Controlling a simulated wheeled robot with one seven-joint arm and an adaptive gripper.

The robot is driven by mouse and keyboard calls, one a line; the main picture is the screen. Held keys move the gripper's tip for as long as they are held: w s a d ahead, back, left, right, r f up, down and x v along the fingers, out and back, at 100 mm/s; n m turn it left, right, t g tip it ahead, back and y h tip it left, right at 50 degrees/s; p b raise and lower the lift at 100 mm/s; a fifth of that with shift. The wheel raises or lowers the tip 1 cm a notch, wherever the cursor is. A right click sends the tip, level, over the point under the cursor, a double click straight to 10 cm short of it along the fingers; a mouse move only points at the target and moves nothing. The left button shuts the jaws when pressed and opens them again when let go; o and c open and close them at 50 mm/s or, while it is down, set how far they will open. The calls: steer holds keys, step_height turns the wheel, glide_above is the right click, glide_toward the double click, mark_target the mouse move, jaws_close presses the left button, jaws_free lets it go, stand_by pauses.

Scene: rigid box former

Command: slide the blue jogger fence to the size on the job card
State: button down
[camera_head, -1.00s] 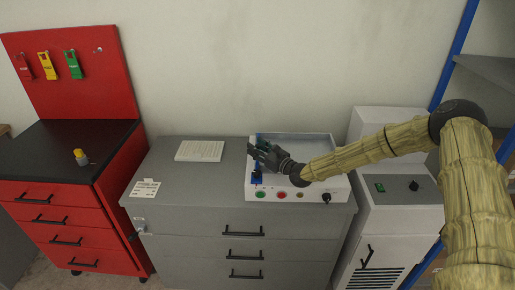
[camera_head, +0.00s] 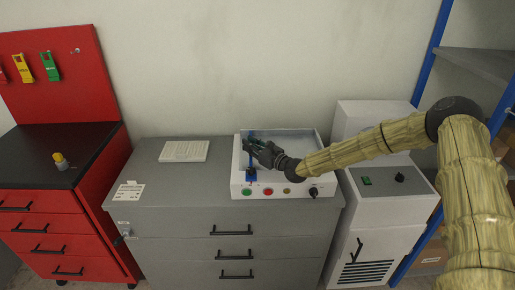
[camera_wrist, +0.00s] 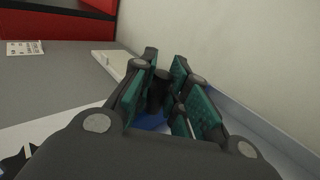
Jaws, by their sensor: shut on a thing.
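The blue jogger fence (camera_head: 251,174) is inside the white box former (camera_head: 311,188), near the left side of its tray. My gripper (camera_head: 250,149) is over the fence, at the end of my arm reaching in from the right. In the wrist view my gripper (camera_wrist: 165,70) is shut on a dark upright knob (camera_wrist: 158,92), between its teal pads. Blue of the fence (camera_wrist: 150,122) shows below the knob. The job card (camera_head: 129,190) lies on the grey cabinet top, left of the former; its print is too small to read.
Green, red and yellowish buttons and a black knob (camera_head: 313,192) line the former's front. A white pad (camera_head: 184,151) lies on the grey cabinet (camera_head: 160,215). A red cart (camera_head: 45,225) stands left, a grey-white unit (camera_head: 390,215) right. The tray right of the fence looks clear.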

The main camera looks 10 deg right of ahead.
steer(key=shift+a, duration=0.25)
steer(key=c, duration=1.4)
jaws_free()
steer(key=shift+d, duration=0.1)
steer(key=shift+o, duration=0.2)
steer(key=v, duration=1.2)
